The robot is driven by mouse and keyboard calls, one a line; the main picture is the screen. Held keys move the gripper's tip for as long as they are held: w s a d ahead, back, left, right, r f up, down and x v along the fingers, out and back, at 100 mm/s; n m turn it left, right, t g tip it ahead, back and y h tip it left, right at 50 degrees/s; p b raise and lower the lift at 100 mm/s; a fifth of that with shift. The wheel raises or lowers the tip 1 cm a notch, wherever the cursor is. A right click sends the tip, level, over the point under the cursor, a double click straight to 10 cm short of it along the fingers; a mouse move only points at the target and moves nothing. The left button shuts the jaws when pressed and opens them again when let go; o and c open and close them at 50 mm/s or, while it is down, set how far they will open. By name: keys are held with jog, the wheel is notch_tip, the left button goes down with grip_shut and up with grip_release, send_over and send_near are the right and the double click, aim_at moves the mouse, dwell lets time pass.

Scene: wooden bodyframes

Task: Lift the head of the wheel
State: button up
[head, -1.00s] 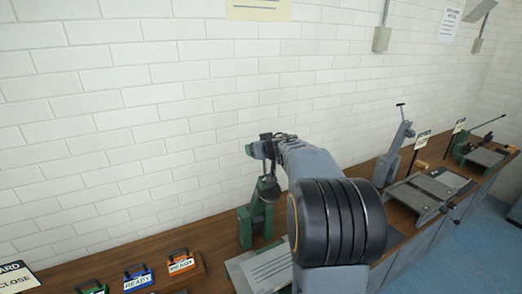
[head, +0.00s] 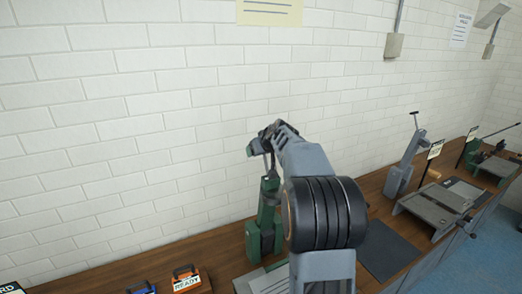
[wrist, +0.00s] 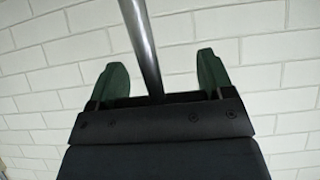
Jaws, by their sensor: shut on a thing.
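The wheel, a green bench machine (head: 264,232), stands on the wooden bench in the head view, left of my arm. Its green upper part, the head (head: 270,190), stands nearly upright above the base. My gripper (head: 260,146) is at the top of it and is shut on a thin part there, seemingly its handle. My arm hides part of the machine. In the wrist view a metal rod (wrist: 140,45) rises past the dark gripper body, between two green pieces. The grip contact itself is not clear.
An orange-handled case (head: 187,278) and a blue one (head: 140,288) stand at the lower left. A grey machine with a T-handle (head: 408,160) and a flat grey fixture (head: 440,205) stand to the right. A dark mat (head: 388,250) lies clear. White brick wall (head: 120,150) stands close behind.

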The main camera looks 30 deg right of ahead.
jog(key=shift+a+f, duration=0.1)
jog(key=shift+f, duration=0.5)
jog(key=o, duration=0.9)
jog(key=shift+o, duration=0.8)
jog(key=shift+w, duration=0.15)
jog(key=shift+o, duration=1.1)
jog(key=shift+r, duration=0.15)
jog(key=v, duration=1.4)
jog(key=shift+b, duration=0.4)
jog(key=shift+w+r, duration=0.1)
